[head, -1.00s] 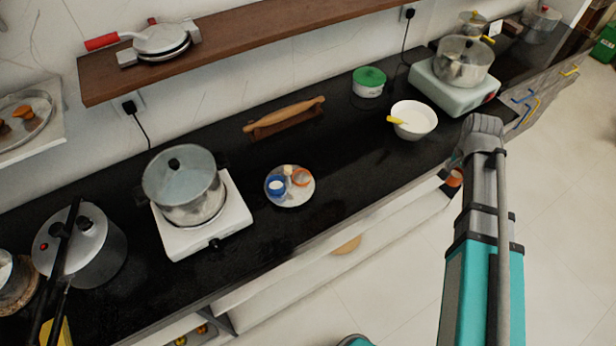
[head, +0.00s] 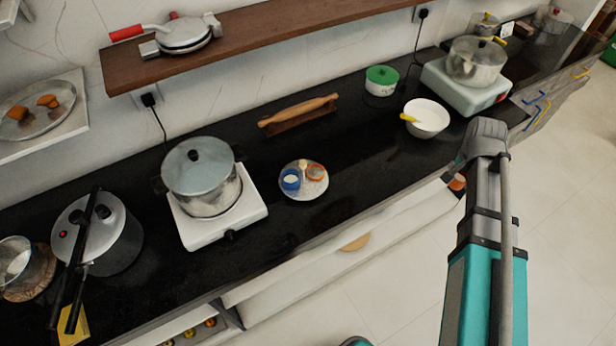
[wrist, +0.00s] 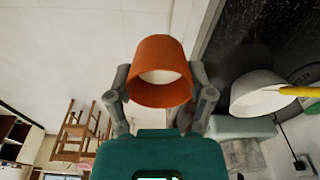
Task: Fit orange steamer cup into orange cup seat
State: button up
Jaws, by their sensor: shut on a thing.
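My gripper (wrist: 160,75) is shut on the orange steamer cup (wrist: 161,58), one finger on each side. The cup's pale inside shows in the wrist view. In the head view, a small part of the orange cup (head: 457,182) shows beside my arm, out past the counter's front edge; my arm hides most of the gripper there. A blue cup (head: 290,180) and a small pale item (head: 303,165) are on the same plate.
A pot on a white stove (head: 232,222) stands left of the plate. A rolling pin (head: 300,110) lies behind it, and a white bowl (head: 428,119) with a yellow handle is to the right. The black counter (head: 370,170) is clear between plate and bowl.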

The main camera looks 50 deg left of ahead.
aim_at(314, 178)
jog(key=k, duration=1.7)
jog(key=u, duration=0.5)
jog(key=i, duration=1.05)
jog(key=z, duration=0.05)
